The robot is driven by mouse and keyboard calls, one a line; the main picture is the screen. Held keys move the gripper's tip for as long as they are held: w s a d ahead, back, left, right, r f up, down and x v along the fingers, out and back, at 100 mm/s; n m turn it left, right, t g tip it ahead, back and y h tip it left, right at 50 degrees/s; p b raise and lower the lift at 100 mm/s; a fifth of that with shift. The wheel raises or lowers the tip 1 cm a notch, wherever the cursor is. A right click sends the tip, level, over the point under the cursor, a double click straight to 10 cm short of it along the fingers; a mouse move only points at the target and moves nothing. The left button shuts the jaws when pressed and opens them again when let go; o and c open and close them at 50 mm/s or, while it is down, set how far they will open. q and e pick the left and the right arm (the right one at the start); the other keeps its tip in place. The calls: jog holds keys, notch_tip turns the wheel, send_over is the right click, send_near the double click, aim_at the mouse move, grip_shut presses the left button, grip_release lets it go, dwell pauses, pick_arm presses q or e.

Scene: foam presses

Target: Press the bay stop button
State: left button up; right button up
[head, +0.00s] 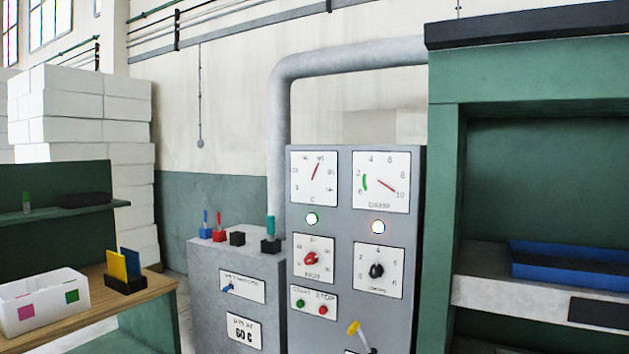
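A grey control panel (332,222) stands in the middle of the head view. Low on it, a white plate (313,292) with lettering that looks like START and STOP carries a green button (300,303) at left and a red button (323,310) at right. The red one sits under the STOP word. I cannot read the word "bay" on the plate. Neither gripper shows in this view, and nothing covers the two buttons.
Above the plate are a red knob (311,259), a black knob (376,270) and two gauges. A yellow-tipped lever (355,329) sticks out below right of the buttons. A lower grey cabinet (238,260) adjoins at left; a green press bay (550,170) stands at right.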

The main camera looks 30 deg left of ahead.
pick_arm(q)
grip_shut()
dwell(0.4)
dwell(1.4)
